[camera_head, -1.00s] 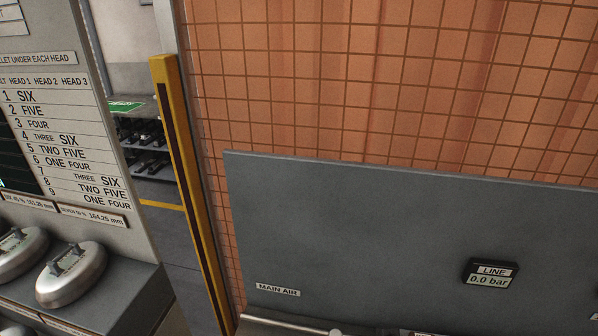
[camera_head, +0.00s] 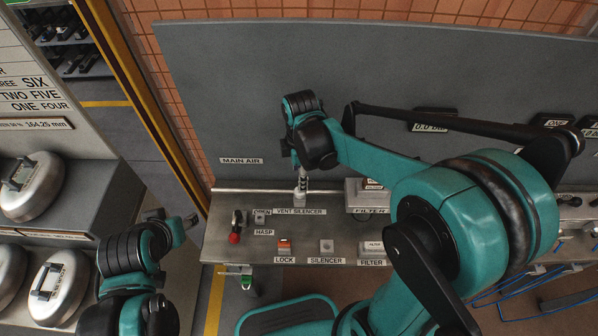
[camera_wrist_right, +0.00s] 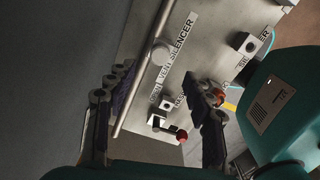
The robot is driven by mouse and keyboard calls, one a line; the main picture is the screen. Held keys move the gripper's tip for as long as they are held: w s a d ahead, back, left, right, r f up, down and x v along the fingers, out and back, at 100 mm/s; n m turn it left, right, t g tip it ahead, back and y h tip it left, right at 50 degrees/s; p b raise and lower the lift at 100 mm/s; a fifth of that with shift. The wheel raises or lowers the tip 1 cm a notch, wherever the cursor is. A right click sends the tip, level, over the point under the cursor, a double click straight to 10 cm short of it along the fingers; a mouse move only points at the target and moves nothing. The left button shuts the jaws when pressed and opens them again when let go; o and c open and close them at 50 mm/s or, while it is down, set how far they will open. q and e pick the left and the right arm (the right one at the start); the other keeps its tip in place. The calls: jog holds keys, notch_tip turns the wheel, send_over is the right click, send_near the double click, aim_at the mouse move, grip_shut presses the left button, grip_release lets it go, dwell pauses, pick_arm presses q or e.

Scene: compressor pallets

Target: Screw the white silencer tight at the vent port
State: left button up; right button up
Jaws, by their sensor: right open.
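A pale upright piece that looks like the white silencer (camera_head: 301,187) stands at the vent port, behind the VENT SILENCER label (camera_head: 299,211). In the right wrist view it is a pale round end (camera_wrist_right: 160,53) beside that label. My right gripper (camera_wrist_right: 160,82) is open, with its two dark fingers apart and nothing seen held between them. The round end shows ahead, between the lines of the fingers. In the head view the right wrist hangs over the port and partly hides the gripper. My left gripper (camera_head: 172,226) is low at the left, apart from the bench; its jaws are unclear.
A red-knobbed valve handle (camera_head: 235,237) stands left of the port. A lock (camera_head: 285,246), a SILENCER holder (camera_head: 326,246) and a filter block (camera_head: 372,247) line the front of the bench. A grey panel (camera_head: 230,90) rises behind. Metal round weights (camera_head: 60,275) sit at left.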

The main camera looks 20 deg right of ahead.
jog(key=shift+w+a+f+n, duration=0.1)
jog(key=shift+f+n, duration=0.2)
jog(key=shift+f, duration=0.35)
notch_tip(320, 180, down, 7)
jog(key=b, duration=0.3)
grip_shut()
jog(key=shift+m, duration=1.9)
jog(key=shift+r, duration=0.1)
jog(key=m, duration=0.3)
jog(key=shift+w+m, duration=0.1)
jog(key=shift+m, duration=0.2)
